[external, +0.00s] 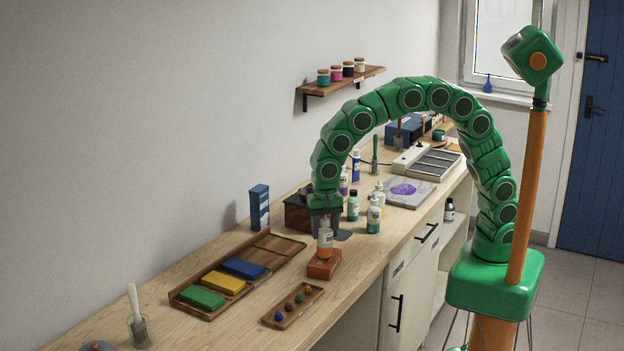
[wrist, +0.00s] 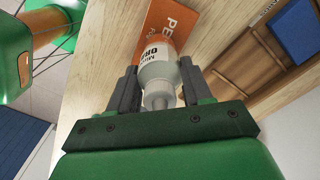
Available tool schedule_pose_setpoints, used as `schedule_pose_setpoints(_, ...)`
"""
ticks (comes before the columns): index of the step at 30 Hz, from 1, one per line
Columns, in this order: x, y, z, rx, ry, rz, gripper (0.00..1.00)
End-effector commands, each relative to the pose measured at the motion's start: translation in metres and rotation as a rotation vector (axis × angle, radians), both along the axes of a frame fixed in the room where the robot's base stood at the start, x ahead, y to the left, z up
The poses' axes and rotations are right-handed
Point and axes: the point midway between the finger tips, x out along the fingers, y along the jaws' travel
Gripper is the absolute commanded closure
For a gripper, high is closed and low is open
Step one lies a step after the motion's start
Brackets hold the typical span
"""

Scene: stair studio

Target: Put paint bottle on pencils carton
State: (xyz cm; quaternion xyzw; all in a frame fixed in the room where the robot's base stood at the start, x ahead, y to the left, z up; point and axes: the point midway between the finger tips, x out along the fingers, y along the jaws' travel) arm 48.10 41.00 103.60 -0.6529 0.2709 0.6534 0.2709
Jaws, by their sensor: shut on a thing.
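The paint bottle (external: 325,241) is white with an orange band and stands upright at the orange pencils carton (external: 324,264) on the bench. In the wrist view the bottle (wrist: 158,72) is between the two dark fingers of my gripper (wrist: 158,88), which is shut on it. The carton (wrist: 176,22) shows beyond the bottle, with lettering that starts "PE". In the external view my gripper (external: 326,228) is above the carton. The bottle's base appears over the carton's top; I cannot tell whether it touches.
A wooden tray (external: 183,295) with green, yellow and blue blocks lies to the left. A small tray of coloured balls (external: 292,307) is in front of the carton. A dark box (external: 297,212) and several bottles, one teal-labelled (external: 374,217), stand behind.

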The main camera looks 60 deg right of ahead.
Motion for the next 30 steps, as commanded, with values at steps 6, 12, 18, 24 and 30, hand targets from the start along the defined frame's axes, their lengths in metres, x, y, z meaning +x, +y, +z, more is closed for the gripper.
schedule_pose_setpoints(6,-0.0001,0.0001,-0.0036,0.000,-0.001,0.001,0.85)
schedule_pose_setpoints(12,-0.0001,-0.0001,-0.0061,-0.001,-0.001,0.001,0.85)
schedule_pose_setpoints(18,-0.0003,0.0000,-0.0063,0.000,-0.001,0.001,0.25)
schedule_pose_setpoints(24,-0.0003,0.0000,-0.0063,0.000,-0.001,0.001,0.25)
schedule_pose_setpoints(30,0.0001,0.0000,0.0000,0.000,-0.003,0.001,0.25)
